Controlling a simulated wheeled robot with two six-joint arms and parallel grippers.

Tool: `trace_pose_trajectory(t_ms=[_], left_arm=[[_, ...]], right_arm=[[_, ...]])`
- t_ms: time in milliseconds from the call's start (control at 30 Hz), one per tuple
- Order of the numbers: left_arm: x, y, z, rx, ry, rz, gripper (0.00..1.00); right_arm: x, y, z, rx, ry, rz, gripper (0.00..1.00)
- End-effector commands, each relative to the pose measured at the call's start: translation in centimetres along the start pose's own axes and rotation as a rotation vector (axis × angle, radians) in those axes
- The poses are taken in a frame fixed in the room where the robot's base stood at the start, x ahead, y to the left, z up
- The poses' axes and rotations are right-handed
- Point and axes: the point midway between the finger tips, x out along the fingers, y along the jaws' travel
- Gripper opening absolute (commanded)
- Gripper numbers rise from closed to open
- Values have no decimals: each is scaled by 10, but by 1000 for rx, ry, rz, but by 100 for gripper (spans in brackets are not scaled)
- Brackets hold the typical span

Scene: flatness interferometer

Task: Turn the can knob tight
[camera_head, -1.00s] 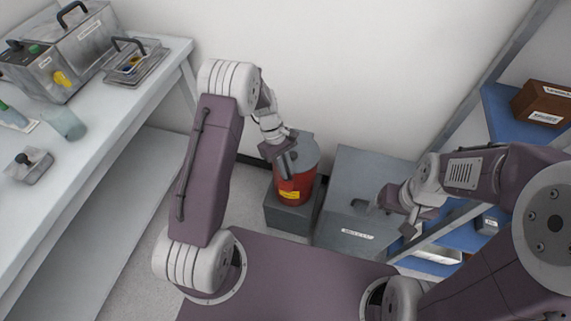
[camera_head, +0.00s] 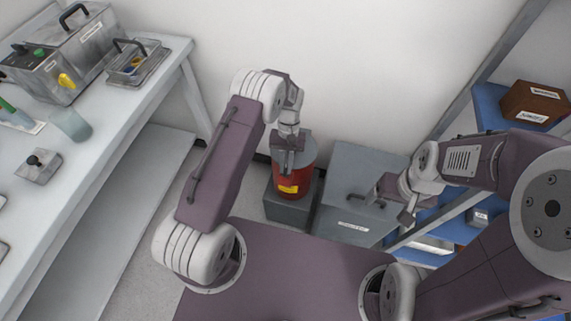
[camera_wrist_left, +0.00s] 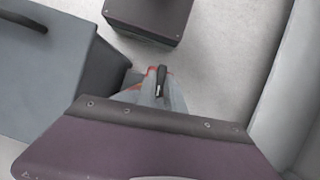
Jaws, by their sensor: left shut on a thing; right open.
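The red can (camera_head: 293,181) has a grey lid and a yellow label, and stands upright on a dark grey block (camera_head: 287,209) by the wall. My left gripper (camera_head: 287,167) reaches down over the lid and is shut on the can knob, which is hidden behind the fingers. In the left wrist view, a strip of the red can (camera_wrist_left: 152,69) shows past the gripper (camera_wrist_left: 161,82), whose housing covers most of the can. My right gripper (camera_head: 391,205) is open and empty, above the grey cabinet to the right.
The grey cabinet (camera_head: 352,165) with a handle and label stands right of the can. Blue shelves (camera_head: 490,104) with a brown box (camera_head: 533,104) are at the right. A white bench (camera_head: 110,107) with instruments is at the left.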

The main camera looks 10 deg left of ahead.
Motion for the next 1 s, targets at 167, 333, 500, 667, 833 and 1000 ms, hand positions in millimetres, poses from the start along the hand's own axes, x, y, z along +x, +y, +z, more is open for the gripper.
trace_pose_trajectory(t_ms=[167, 333, 500, 667, 833, 1000], left_arm=[[-1, 1, 0, 60, 3, -24, 0], [-1, 0, -1, 89, 3, -37, 0], [-1, 1, -1, 98, 4, -41, 0], [-1, 1, -1, 98, 4, -41, 0], [-1, 1, -1, 98, 4, -40, 21], [-1, 1, -1, 97, 3, -40, 35]], right_arm=[[-2, 0, 0, 0, 0, 0, 80], [-3, 0, 0, 0, 0, 0, 80], [-3, 0, 0, 0, 0, 0, 80], [-3, 0, 0, 0, 0, 0, 80], [-3, 0, 0, 0, 0, 0, 80], [-3, 0, 0, 0, 0, 0, 80]])
